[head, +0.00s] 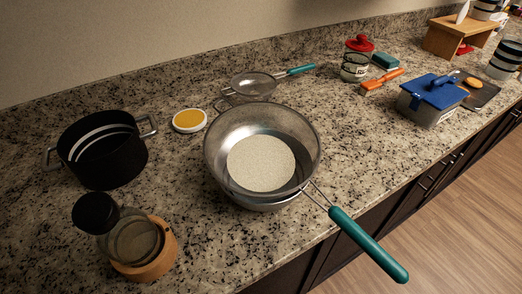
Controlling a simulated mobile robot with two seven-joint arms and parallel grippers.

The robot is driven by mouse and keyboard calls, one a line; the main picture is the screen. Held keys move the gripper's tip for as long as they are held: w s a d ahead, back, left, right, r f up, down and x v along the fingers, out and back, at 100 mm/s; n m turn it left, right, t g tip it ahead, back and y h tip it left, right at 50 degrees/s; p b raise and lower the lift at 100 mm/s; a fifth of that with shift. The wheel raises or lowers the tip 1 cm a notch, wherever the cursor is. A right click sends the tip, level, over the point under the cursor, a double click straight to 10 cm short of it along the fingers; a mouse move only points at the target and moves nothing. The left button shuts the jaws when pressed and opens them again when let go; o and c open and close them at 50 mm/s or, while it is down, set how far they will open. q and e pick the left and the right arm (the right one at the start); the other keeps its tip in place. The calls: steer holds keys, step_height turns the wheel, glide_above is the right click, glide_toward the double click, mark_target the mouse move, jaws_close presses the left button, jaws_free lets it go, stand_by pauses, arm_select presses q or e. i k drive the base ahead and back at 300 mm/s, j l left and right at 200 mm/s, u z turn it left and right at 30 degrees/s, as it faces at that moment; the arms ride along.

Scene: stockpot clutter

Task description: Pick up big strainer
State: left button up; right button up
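The big strainer (218,158) is a round metal mesh bowl with a teal handle (368,245). It stands in the middle of the granite counter in the head view, with its handle pointing to the lower right, out past the counter's front edge. A pale round area shows at the bottom of its bowl; I cannot tell whether it is the base or something inside. A smaller strainer (254,85) with a teal handle lies behind it. Neither of my grippers shows in the head view.
A black pot (103,165) stands at left, with a glass jar (133,240) on a wooden base before it. A small yellow-topped dish (189,120) sits behind the strainer. At right are a red-lidded jar (356,62), an orange-handled brush (380,81) and a blue-lidded container (432,103).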

mark_target(256, 150)
steer(key=k+j+z, duration=0.1)
steer(key=k, duration=0.5)
steer(key=k+j, duration=0.2)
steer(key=j, duration=0.2)
steer(key=k+j+z, duration=0.15)
steer(key=j, duration=0.95)
steer(key=k+j+z, duration=0.15)
steer(key=j, duration=0.6)
steer(key=i, duration=0.05)
